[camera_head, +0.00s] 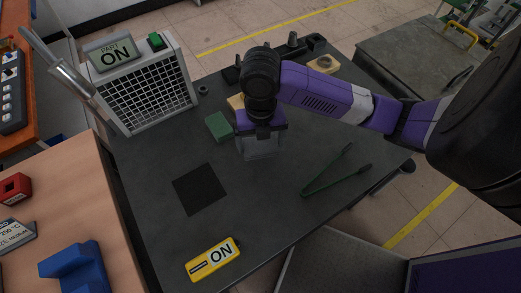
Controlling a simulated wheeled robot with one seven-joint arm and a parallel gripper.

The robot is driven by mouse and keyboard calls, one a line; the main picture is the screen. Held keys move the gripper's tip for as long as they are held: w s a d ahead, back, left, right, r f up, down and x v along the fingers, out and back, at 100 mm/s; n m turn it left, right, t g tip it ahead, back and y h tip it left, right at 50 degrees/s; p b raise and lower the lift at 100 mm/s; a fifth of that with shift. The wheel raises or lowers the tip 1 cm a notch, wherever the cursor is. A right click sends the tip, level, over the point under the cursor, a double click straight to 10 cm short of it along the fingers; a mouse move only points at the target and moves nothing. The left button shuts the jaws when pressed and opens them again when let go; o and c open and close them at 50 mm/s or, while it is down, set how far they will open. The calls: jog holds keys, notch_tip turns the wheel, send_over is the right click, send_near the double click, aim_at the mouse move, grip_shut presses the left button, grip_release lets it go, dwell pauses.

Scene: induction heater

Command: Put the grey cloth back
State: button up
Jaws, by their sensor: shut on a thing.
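My gripper (260,152) is above the dark table, left of centre, pointing down. It is shut on a grey piece that looks like the grey cloth (259,146), seen just below the purple wrist. The wrist hides much of the jaws and the cloth's top edge. I cannot tell whether the cloth touches the table. A flat black square (199,188) lies on the table to the left of and nearer than the gripper, with nothing on it.
A green block (218,126) is close on the gripper's left. Green tongs (329,171) lie open to the right. A yellow "ON" device (213,260) lies at the front. A grilled unit (145,88) stands at the back left. The table (262,208) is clear between the square and tongs.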

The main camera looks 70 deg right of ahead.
aim_at(261, 152)
jog(key=shift+f, duration=2.55)
jog(key=shift+f, duration=0.15)
jog(key=o, duration=1.2)
notch_tip(261, 152, up, 12)
jog(key=shift+r, duration=0.2)
